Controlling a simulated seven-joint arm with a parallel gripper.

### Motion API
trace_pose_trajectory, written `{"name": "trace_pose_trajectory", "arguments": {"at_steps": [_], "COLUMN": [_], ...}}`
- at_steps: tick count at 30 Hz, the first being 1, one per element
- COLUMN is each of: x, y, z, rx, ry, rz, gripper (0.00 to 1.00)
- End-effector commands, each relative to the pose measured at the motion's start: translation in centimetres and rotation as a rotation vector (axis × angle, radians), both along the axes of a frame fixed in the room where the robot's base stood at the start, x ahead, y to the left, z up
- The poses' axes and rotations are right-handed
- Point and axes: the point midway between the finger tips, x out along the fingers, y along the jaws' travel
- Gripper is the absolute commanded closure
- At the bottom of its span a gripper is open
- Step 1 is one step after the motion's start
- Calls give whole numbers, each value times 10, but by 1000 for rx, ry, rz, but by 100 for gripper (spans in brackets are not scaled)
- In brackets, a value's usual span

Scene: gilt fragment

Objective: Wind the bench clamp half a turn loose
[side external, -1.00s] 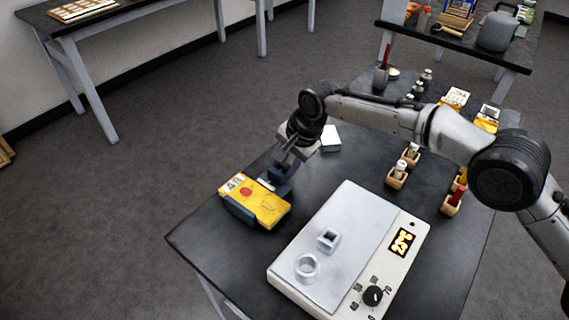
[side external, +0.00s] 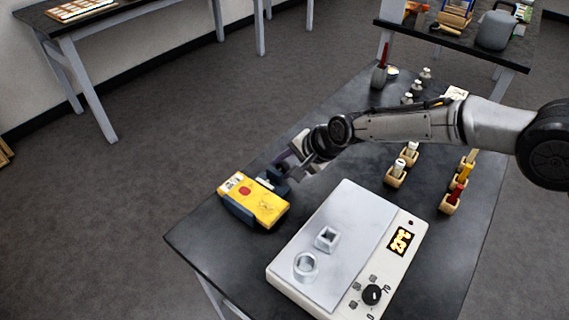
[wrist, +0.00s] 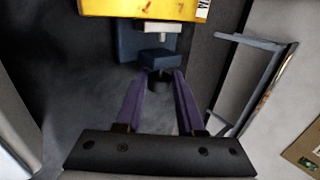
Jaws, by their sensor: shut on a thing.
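The bench clamp is dark blue and sits at the table's left edge, around a yellow box (side external: 264,206) with a red spot. Its front jaw (side external: 238,211) shows in the side view, and its blue body (wrist: 128,42) shows in the wrist view. A dark round knob (wrist: 160,76) stands on the near side of the clamp, below a blue block and a short pale screw. My gripper (wrist: 160,82) has its purple fingers on both sides of this knob, shut on it. In the side view my gripper (side external: 278,177) is low beside the clamp, and the knob is hidden.
A white hotplate (side external: 346,240) with two small pale pieces on it stands right of the clamp. Small wooden holders with vials (side external: 397,172) stand behind it. A grey pot (side external: 380,77) and several small bottles stand at the back. The table's front left corner is clear.

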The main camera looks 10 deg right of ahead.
Motion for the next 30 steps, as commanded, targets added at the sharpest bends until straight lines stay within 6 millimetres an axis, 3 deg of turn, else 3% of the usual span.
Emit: {"name": "trace_pose_trajectory", "arguments": {"at_steps": [3,23,24,28,30], "x": [-6,-3,-3,-2,-2], "y": [7,0,0,-1,-1], "z": [0,1,1,0,0], "rx": [36,71,71,70,70], "ry": [-27,-86,-86,-86,-86], "rz": [10,-8,-8,-10,-10], "gripper": [100,100,57,34,33]}}
